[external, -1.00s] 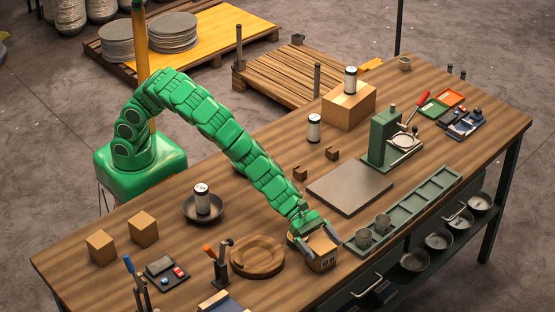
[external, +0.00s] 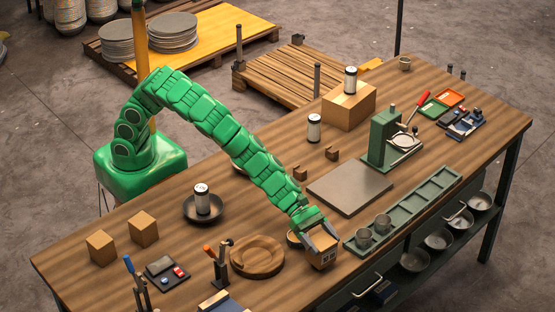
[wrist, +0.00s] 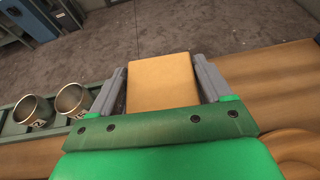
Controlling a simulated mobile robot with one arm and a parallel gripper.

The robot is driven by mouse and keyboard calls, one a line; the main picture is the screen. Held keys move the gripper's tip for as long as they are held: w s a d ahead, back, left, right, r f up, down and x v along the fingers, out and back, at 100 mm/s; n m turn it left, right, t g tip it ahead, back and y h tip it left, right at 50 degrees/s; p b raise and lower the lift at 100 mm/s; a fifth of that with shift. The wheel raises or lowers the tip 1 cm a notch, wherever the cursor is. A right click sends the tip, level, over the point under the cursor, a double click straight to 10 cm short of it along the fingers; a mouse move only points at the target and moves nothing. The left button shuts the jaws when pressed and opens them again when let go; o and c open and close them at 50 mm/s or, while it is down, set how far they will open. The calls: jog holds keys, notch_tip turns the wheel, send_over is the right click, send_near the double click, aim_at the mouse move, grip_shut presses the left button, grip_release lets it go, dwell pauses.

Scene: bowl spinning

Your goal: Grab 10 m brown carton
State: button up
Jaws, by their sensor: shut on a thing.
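A small brown carton (external: 323,256) with a printed label on its side is at the front edge of the workbench, right of the round wooden dish. My gripper (external: 320,243) is around it with one finger on each side, shut on it. In the wrist view the carton (wrist: 162,82) fills the space between the two grey fingers of my gripper (wrist: 161,85). I cannot tell whether the carton touches the table. Two other brown cartons (external: 143,229) (external: 101,247) stand at the left of the bench.
The round wooden dish (external: 257,256) is just left of my gripper. A green tray (external: 420,206) with two metal cups (external: 382,223) is close on the right. A flat grey plate (external: 345,190) lies behind. A dark bowl holding a can (external: 202,200) stands at left.

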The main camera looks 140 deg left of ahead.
jog(key=shift+r, duration=0.8)
jog(key=shift+s+d+r, duration=0.1)
jog(key=shift+s+r, duration=0.15)
jog(key=s+d+r, duration=0.1)
jog(key=s+r, duration=0.8)
jog(key=s, duration=0.4)
jog(key=shift+s+d, duration=0.15)
jog(key=shift+d, duration=0.2)
